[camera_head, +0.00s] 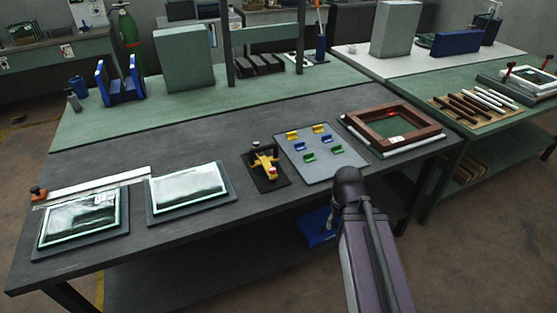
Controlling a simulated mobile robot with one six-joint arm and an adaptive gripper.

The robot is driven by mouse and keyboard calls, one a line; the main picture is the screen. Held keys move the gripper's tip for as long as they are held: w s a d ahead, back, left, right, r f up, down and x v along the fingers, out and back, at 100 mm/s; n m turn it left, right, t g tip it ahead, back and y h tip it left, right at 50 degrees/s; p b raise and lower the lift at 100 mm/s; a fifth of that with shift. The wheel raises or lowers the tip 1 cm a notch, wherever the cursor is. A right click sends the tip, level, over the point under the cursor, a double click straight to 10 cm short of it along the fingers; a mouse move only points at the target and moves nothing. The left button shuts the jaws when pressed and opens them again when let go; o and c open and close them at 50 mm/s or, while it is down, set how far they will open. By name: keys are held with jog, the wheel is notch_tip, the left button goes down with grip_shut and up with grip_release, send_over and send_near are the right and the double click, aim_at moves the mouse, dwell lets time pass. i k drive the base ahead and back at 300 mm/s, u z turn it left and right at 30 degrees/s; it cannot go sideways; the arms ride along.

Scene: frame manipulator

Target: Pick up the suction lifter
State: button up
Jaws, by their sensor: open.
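A small yellow tool (264,164) with a red part lies on a black mat (272,182) near the middle of the dark grey bench. It is the likeliest suction lifter, but it is too small to be sure. A small orange-and-black item (38,193) sits at the bench's left end, by a long white bar; I cannot tell what it is. My arm rises from the bottom of the view, right of the yellow tool, and ends in a dark rounded joint. My gripper does not show.
Two framed glass panes (188,188) lie on dark boards at the left. A grey board (322,154) with coloured clips is right of the yellow tool, then a brown wooden frame (394,128). Green benches (180,112) stand behind and right. Bare bench lies in front of the black mat.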

aim_at(260, 167)
jog(key=z, duration=0.3)
jog(key=k, duration=0.75)
jog(key=u, duration=1.05)
jog(key=i, duration=0.95)
